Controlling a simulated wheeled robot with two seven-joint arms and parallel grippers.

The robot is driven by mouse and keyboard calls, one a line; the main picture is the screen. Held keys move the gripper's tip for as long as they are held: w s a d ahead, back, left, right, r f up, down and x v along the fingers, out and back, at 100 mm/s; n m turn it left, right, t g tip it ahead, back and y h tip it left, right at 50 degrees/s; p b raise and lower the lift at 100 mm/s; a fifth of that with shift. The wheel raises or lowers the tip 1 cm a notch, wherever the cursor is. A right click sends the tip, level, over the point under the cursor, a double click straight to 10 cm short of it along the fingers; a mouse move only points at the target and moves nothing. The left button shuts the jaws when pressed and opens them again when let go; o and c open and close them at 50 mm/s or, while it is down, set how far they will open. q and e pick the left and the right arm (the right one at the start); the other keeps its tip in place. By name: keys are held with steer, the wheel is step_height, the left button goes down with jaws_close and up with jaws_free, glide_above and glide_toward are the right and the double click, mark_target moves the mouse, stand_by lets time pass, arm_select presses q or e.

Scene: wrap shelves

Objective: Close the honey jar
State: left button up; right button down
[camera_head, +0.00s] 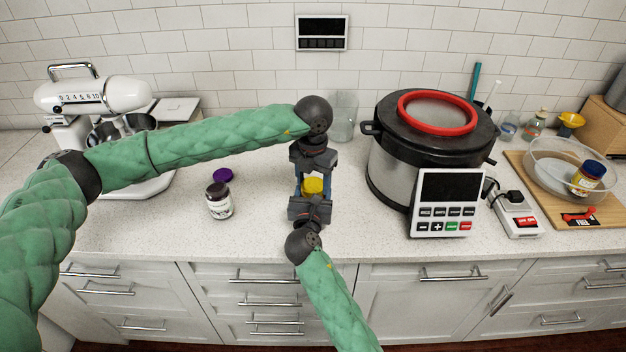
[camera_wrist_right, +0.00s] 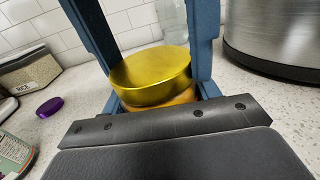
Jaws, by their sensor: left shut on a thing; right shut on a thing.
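The honey jar (camera_wrist_right: 181,98) is held between my two grippers near the middle of the counter. It shows as a golden-orange body under a shiny yellow lid (camera_wrist_right: 150,72). The yellow lid also shows from above in the head view (camera_head: 313,186). My left gripper (camera_head: 312,174) reaches in from the back and is shut on the lid. My right gripper (camera_head: 311,196) reaches in from the front and is shut on the jar. The lid sits over the jar's top; whether it is fully seated I cannot tell. Fingers hide much of the jar.
A small dark jar with a label (camera_head: 219,203) and a loose purple lid (camera_head: 222,174) stand to the left. A clear glass (camera_head: 342,115) is behind, a large cooker (camera_head: 400,160) to the right. A white mixer (camera_head: 100,97) is far left. Front counter is clear.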

arm_select(q)
steer(key=shift+m, duration=1)
steer(key=o, duration=1.1)
steer(key=shift+r, duration=2.25)
steer(key=shift+r, duration=0.1)
steer(key=shift+c, duration=0.4)
